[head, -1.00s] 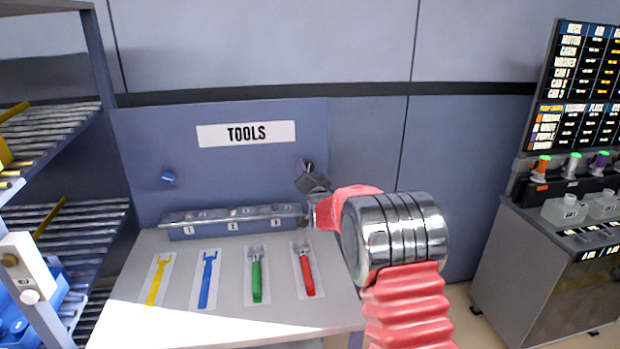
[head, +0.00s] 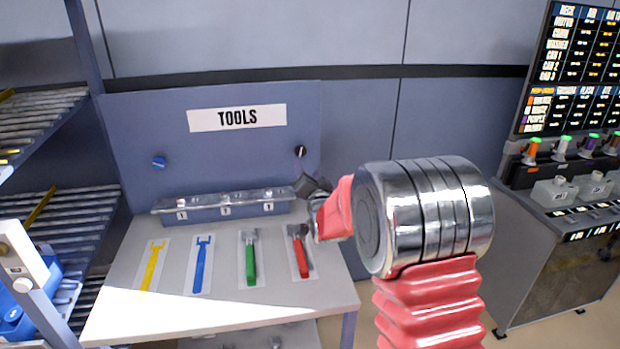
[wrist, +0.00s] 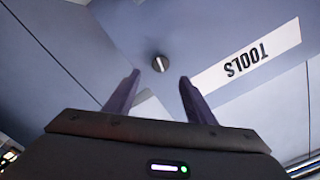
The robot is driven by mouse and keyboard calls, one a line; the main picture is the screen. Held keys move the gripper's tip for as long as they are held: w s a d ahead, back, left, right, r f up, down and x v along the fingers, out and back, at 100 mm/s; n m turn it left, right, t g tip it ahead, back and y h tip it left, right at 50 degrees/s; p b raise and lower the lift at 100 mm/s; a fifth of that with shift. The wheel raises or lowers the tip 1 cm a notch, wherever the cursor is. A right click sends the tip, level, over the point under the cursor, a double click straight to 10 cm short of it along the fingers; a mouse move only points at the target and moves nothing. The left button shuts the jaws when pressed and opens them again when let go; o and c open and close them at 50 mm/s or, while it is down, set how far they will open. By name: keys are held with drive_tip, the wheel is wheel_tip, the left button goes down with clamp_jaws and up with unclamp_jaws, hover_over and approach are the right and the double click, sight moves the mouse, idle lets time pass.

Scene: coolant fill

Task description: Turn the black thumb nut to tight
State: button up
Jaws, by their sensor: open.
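The black thumb nut (head: 300,151) is on the blue back panel, right of the TOOLS sign and above the bench. A pale line crosses its face, close to upright. It also shows in the wrist view (wrist: 160,63), ahead of my fingertips and roughly centred between them. My gripper (wrist: 159,77) is open and empty, its two dark fingers apart, with a visible gap to the panel. In the head view my dark gripper (head: 309,187) is just below the nut and does not cover it. Any tight mark around the nut is too small to read.
A blue knob (head: 159,162) sits at the panel's left. Below are a numbered metal rail (head: 222,207) and a bench (head: 125,325) with yellow, blue, green and red tools. A shelf rack (head: 40,215) stands left, a console (head: 545,245) right.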

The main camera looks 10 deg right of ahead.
drive_tip(key=s, duration=0.3)
drive_tip(key=shift+s, duration=0.1)
idle(0.3)
drive_tip(key=s+f+n+g, duration=0.1)
drive_tip(key=s+n+g, duration=0.7)
drive_tip(key=s, duration=3.8)
drive_tip(key=g, duration=0.4)
drive_tip(key=shift+s+a, duration=0.2)
drive_tip(key=shift+f, duration=0.1)
drive_tip(key=shift+c, duration=0.4)
